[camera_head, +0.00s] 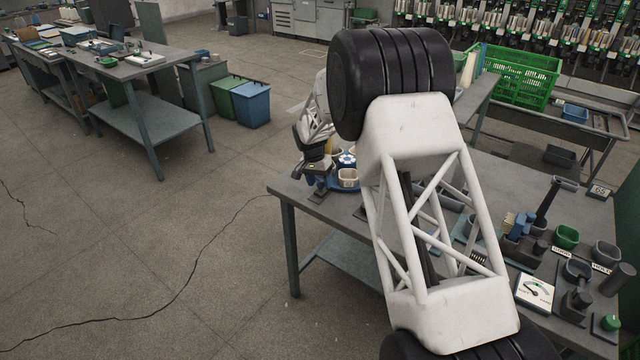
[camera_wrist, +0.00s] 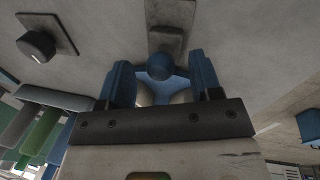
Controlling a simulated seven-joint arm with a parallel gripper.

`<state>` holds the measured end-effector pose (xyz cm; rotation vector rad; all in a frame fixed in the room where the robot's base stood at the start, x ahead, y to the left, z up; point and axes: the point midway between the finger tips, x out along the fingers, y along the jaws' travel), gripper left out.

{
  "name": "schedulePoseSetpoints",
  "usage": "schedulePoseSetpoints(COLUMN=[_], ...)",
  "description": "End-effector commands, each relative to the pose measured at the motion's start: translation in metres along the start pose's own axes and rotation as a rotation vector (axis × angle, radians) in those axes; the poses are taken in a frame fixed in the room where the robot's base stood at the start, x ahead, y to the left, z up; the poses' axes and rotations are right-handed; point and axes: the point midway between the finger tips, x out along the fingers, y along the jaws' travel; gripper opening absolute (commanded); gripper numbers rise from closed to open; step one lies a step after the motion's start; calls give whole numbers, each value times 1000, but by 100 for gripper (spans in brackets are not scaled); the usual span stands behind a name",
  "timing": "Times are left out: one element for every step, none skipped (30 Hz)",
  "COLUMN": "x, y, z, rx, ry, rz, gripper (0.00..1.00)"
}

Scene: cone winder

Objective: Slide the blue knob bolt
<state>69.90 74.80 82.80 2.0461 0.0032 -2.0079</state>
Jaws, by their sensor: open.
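The blue knob (camera_wrist: 160,67) shows in the wrist view as a small round ball. It sits at the end of a grey bolt plate (camera_wrist: 170,18) on a pale grey surface. My gripper (camera_wrist: 158,77) is open, with one blue finger on each side of the knob. I cannot tell whether either finger touches it. In the head view my gripper (camera_head: 318,178) is at the near bench's far left corner, beside a blue round tray (camera_head: 345,187) with pale cups. My arm hides much of that area, and the knob cannot be made out there.
A black dial knob (camera_wrist: 38,46) on a square plate is at the wrist view's upper left. The bench (camera_head: 320,207) carries a gauge (camera_head: 534,292), a green cup (camera_head: 567,237) and other small parts at right. A green crate (camera_head: 515,77) stands behind. Floor at left is clear.

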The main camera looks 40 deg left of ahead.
Motion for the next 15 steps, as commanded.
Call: schedulePoseSetpoints(x=[4, 5, 7, 8, 9, 9, 10, 10, 10, 10, 10, 10, 10, 10, 10], y=[0, 0, 0, 0, 0, 0, 0, 0, 0, 0, 0, 0, 0, 0, 0], z=[0, 0, 0, 0, 0, 0, 0, 0, 0, 0, 0, 0, 0, 0, 0], rx=[0, 0, 0, 0, 0, 0, 0, 0, 0, 0, 0, 0, 0, 0, 0], ry=[0, 0, 0, 0, 1, 1, 1, 1, 1, 0, 0, 0, 0, 0, 0], rz=[0, 0, 0, 0, -1, -1, -1, -1, -1, -1, -1, -1, -1, -1, 0], gripper=[59, 59, 59, 59, 59, 59, 59, 59, 59, 59, 59, 59, 59, 59, 52])
